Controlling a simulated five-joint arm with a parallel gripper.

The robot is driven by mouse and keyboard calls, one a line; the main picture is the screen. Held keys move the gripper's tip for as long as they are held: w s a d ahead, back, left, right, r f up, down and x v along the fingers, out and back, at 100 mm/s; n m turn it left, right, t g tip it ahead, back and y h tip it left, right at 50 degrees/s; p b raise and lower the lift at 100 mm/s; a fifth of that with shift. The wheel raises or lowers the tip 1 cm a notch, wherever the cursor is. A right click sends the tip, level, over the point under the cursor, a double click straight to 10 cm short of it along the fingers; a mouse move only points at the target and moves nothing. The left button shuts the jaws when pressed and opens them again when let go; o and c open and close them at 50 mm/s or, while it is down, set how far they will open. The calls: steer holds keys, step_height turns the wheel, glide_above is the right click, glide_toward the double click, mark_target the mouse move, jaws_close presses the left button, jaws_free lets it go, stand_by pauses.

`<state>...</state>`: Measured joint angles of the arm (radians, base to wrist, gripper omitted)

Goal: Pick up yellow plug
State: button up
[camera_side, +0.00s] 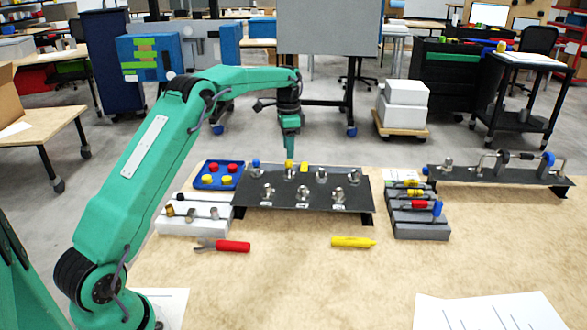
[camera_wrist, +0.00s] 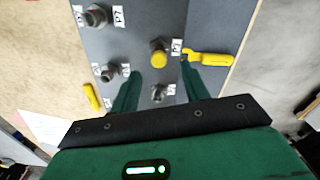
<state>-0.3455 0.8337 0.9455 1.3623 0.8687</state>
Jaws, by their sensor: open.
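A round yellow plug (camera_wrist: 158,53) sits on a fitting of the dark panel (camera_wrist: 135,35). In the wrist view, the two green fingers of my gripper (camera_wrist: 161,66) are apart, with the plug between and slightly beyond their tips. My gripper holds nothing. In the side view, my gripper (camera_side: 290,150) points down at the back edge of the dark panel (camera_side: 275,199), where its tip hides much of what is below. A yellow handle (camera_wrist: 210,59) lies beside the right finger. More yellow plugs (camera_side: 226,180) stand in a blue tray (camera_side: 240,167) with red ones.
Several metal fittings (camera_side: 338,194) stand up from the panel. A blue cap (camera_side: 256,163) is at its back left. A grey rack (camera_side: 421,231) is to the right. Red-handled pliers (camera_side: 233,246) and a yellow marker (camera_side: 353,242) lie in front. The front table is mostly clear.

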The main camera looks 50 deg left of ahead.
mark_target(289, 161)
steer(key=shift+d+f, duration=0.1)
steer(key=shift+f, duration=1.95)
jaws_close()
